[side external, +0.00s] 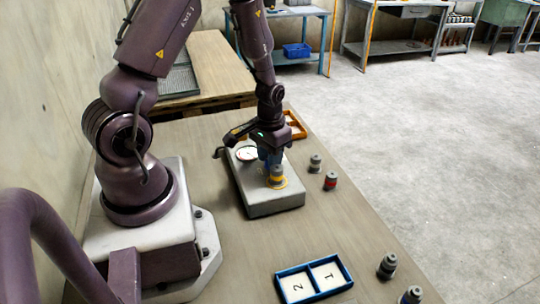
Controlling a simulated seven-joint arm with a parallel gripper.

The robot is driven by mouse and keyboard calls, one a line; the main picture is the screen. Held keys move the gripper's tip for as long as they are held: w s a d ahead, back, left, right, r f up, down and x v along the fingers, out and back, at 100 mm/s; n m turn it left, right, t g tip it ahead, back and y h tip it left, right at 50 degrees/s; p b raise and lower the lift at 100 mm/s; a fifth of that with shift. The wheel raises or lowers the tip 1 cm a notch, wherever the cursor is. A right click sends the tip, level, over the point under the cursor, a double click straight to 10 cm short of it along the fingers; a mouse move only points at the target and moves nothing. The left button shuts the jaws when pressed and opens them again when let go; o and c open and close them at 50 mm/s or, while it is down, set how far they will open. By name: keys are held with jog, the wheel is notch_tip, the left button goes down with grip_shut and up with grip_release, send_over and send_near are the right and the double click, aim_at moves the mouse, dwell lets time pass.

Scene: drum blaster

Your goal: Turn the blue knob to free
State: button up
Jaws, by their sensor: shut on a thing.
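A grey box-shaped device (272,204) lies on the table, with a round white gauge (247,153) on its top. My gripper (271,157) points down over the device and is shut on the blue knob (263,155). The fingers hide most of the knob, so its pointer and any "free" mark cannot be read. A small grey cylinder with a yellowish band (276,172) stands just in front of the fingers, on a yellow ring (279,184) on the device top. I cannot tell whether the fingers touch this cylinder.
A grey cylinder (315,163) and a red-banded one (330,181) stand right of the device. Two more grey cylinders (387,266) stand near the front right edge. A blue two-part tray (313,279) marked 2 and 1 lies in front. An orange tray (295,124) lies behind.

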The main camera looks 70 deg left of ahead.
jog(key=o, duration=0.9)
